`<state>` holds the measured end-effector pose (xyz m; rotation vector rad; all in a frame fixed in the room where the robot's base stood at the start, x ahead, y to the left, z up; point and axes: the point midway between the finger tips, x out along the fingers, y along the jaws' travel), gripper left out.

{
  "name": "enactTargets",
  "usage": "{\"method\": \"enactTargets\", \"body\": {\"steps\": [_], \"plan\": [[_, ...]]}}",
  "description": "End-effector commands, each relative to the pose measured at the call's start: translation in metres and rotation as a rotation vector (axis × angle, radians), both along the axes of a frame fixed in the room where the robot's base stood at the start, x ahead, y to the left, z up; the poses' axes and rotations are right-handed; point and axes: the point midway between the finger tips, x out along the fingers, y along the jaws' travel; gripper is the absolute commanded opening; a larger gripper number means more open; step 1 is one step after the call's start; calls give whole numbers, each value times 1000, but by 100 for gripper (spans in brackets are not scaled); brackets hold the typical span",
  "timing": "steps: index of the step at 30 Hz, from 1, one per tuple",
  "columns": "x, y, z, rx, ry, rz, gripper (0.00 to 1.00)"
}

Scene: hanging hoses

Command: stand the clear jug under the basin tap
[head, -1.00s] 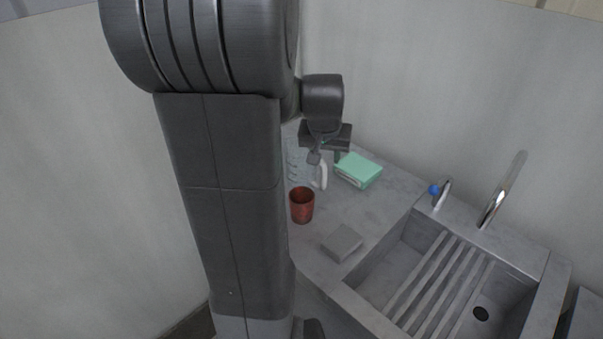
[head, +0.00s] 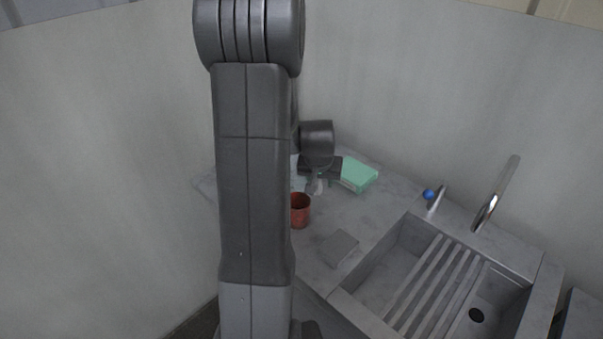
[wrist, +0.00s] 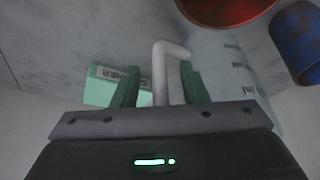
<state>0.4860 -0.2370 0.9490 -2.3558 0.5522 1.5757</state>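The clear jug (wrist: 232,72) has printed markings and a white handle (wrist: 172,50). In the head view the handle (head: 317,187) shows under my wrist, and most of the jug is hidden behind my arm. My gripper (wrist: 161,88) has green fingers, one on each side of the handle with gaps visible, so it is open around it. The gripper (head: 320,178) is low over the worktop in the head view. The basin tap (head: 496,192) is a curved chrome spout at the back of the grey basin (head: 385,265), to the right.
A red cup (head: 300,210) stands close in front of the jug. A green box (head: 357,173) lies just right of my gripper. A grey block (head: 339,247) sits near the basin. A blue cup (wrist: 300,42) shows in the wrist view. A blue-knobbed lever (head: 433,197) stands beside the tap.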

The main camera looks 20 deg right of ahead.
Motion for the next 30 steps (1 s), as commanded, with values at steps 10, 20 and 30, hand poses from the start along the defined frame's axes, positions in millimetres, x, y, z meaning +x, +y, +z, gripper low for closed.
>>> {"method": "enactTargets", "body": {"steps": [10,20,30], "plan": [[3,-2,-8,0,-1,-1,40],[3,-2,-7,0,-1,0,0],[4,-2,3,-3,-5,0,0]]}}
